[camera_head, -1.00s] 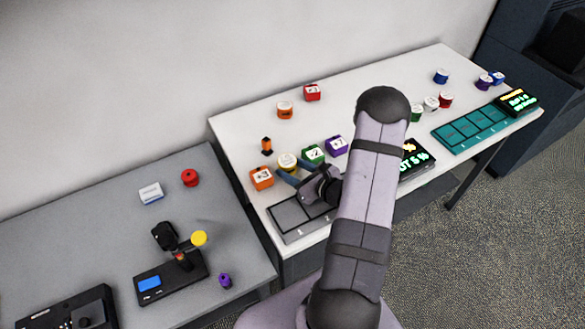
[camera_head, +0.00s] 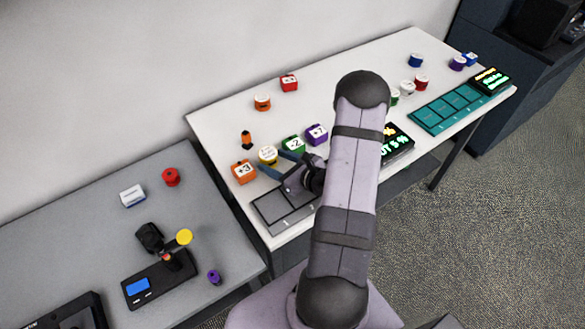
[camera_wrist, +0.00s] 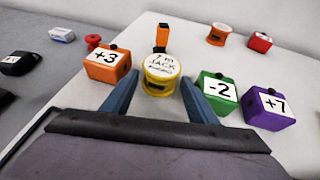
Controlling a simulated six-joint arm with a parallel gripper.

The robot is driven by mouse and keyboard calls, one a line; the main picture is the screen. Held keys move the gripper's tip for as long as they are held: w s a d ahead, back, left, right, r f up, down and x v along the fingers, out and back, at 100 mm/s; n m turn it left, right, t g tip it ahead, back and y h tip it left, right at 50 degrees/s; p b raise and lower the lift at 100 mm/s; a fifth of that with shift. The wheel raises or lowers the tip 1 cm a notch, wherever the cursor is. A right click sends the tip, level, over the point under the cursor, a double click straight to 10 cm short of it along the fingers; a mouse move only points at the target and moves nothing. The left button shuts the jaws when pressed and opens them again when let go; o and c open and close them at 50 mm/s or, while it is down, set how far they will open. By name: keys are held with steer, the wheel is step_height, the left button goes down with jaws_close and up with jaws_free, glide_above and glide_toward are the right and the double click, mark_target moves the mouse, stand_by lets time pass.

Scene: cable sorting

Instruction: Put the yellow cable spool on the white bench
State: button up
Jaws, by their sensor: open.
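The yellow cable spool (camera_head: 268,155) stands upright on the white bench (camera_head: 222,128), near its left end. In the wrist view the spool (camera_wrist: 160,80) has a white top with black lettering. My gripper (camera_head: 271,162) is open, with its blue fingers low over the bench and pointing at the spool. In the wrist view the fingertips of my gripper (camera_wrist: 159,80) lie on either side of the spool, with gaps to both. I cannot tell how far the spool sits between them.
An orange +3 block (camera_wrist: 108,63) is close left of the fingers. A green -2 block (camera_wrist: 217,91) and a purple +7 block (camera_wrist: 269,107) are close right. An orange-black piece (camera_wrist: 162,37) stands behind the spool. A grey compartment tray (camera_head: 272,211) lies in front.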

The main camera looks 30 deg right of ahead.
steer(key=b+v, duration=0.2)
steer(key=v, duration=0.9)
steer(key=a+n+g+y, duration=0.1)
steer(key=a+n, duration=0.1)
steer(key=a, duration=0.2)
steer(key=a+r+n+g+y, duration=0.1)
steer(key=a+n+y, duration=0.1)
steer(key=a+n, duration=0.1)
steer(key=a+r+n+g+y, duration=0.1)
steer(key=a+n+y, duration=0.1)
steer(key=a, duration=0.2)
steer(key=shift+s+a+g, duration=0.2)
steer(key=shift+a+g, duration=0.1)
steer(key=shift+a, duration=0.1)
steer(key=s+a+n+g+y, duration=0.2)
steer(key=s+a+n+g, duration=0.3)
steer(key=a+n, duration=0.3)
steer(key=s+a+n+g+h, duration=0.2)
steer(key=s+n+g+h, duration=0.2)
steer(key=s+n+g, duration=0.45)
steer(key=shift+w+d+r+n+t+h, duration=0.4)
steer(key=shift+d+n+t+h, duration=0.4)
steer(key=shift+n, duration=0.9)
steer(key=shift+w+d+r+n+t+h, duration=0.4)
steer(key=shift+n+h, duration=0.65)
steer(key=shift+n, duration=0.7)
steer(key=shift+w+d+r+n+t+h, duration=0.2)
steer(key=shift+w+d+n+t+h, duration=0.65)
steer(key=shift+n, duration=0.85)
